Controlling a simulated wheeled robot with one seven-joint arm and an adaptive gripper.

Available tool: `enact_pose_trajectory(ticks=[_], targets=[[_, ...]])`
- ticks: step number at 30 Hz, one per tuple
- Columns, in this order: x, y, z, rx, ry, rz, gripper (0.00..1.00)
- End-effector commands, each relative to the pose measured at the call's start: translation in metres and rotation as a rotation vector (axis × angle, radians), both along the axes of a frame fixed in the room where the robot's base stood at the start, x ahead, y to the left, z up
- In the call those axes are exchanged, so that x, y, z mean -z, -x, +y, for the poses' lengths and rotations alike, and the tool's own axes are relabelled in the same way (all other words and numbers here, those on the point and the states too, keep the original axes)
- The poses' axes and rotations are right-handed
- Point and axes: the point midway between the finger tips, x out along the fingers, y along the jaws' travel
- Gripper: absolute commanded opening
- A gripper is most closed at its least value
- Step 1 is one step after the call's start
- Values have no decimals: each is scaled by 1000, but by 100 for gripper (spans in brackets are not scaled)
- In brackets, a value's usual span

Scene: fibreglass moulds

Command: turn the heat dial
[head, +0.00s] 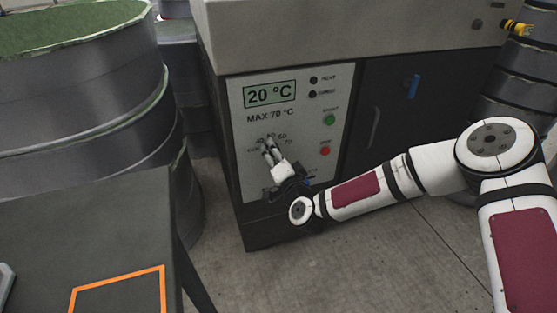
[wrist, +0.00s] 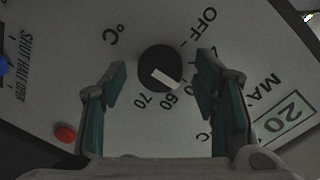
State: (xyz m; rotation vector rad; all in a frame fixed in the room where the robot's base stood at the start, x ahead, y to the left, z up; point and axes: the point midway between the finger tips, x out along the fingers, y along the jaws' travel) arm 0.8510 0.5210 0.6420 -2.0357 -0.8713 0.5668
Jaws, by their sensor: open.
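The heat dial (wrist: 157,64) is a round black knob with a white pointer bar, on a light grey panel. In the wrist view the pointer lies toward the lower right, near the 60 mark; 70 and OFF are also readable around the dial. My gripper (wrist: 163,63) is open, its two green-padded fingers on either side of the dial with visible gaps, so no contact shows. In the head view my gripper (head: 268,148) is in front of the panel's dial scale and hides the dial. The display (head: 269,94) reads 20 °C, above the words MAX 70 °C.
The panel (head: 290,110) also has a green button (head: 329,119), a red button (head: 325,151) and two small black knobs. A dark door (head: 385,125) is to the right. Large dark drums (head: 85,110) and a dark table (head: 110,215) stand left. Floor in front is clear.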

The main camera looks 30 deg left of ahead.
Motion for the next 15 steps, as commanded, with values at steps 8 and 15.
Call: enact_pose_trajectory(ticks=[8, 15], targets=[[-3, 25, -29, -2, 2, 1, 55], [-6, 57, -65, -1, 2, 1, 55]])
